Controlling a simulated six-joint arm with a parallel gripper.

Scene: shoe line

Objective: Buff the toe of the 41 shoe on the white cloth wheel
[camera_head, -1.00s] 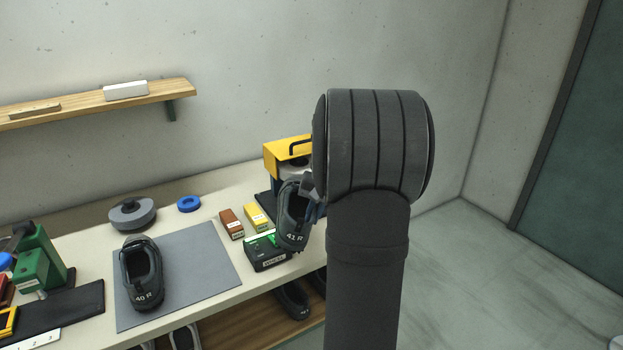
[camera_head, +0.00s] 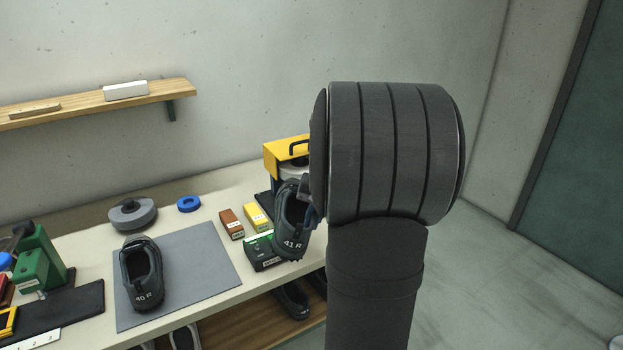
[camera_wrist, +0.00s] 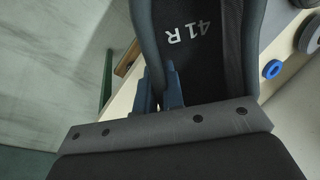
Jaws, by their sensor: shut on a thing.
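The dark shoe marked 41 R (camera_head: 290,228) is held up in front of the yellow-hooded machine (camera_head: 285,152), above the bench's right part. My gripper (camera_head: 309,200) is shut on this shoe, mostly hidden behind my arm. In the wrist view the blue-grey fingers of my gripper (camera_wrist: 160,92) close on the shoe's heel edge beside the 41 R print (camera_wrist: 190,33). A white cloth wheel (camera_head: 293,171) shows only in part under the yellow hood. The shoe hides its lower part, so I cannot tell whether the toe touches it.
A shoe marked 40 R (camera_head: 141,275) stands on a grey mat (camera_head: 200,262). A green-topped WHEEL box (camera_head: 262,252), a brown bar (camera_head: 231,224), a yellow bar (camera_head: 257,217), a blue ring (camera_head: 189,203) and a grey disc (camera_head: 131,213) lie nearby.

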